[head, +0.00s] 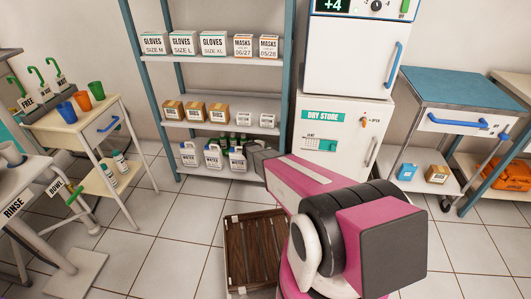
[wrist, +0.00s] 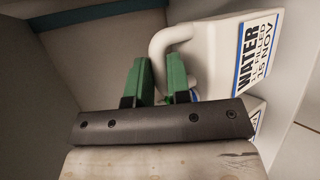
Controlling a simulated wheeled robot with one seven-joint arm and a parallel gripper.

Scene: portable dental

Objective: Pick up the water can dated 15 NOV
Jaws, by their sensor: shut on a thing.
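The white water can dated 15 NOV (wrist: 210,50) is close in the wrist view, its label reading WATER, 1L, FILLED, 15 NOV. My gripper (wrist: 160,78) has its green fingers on either side of the can's white handle (wrist: 170,38), shut on it. In the head view, white water cans stand on the lowest shelf, at the left (head: 188,155), middle (head: 212,157) and right (head: 237,159). My arm reaches to the right end of this row and hides part of it. The dates cannot be read in the head view.
Part of another label (wrist: 257,118) shows beside the held can. Dark green bottles (head: 222,139) stand behind the cans. The dry store cabinet (head: 342,125) is right of the rack. A slatted brown crate (head: 229,262) lies on the floor in front. Open floor lies to its left.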

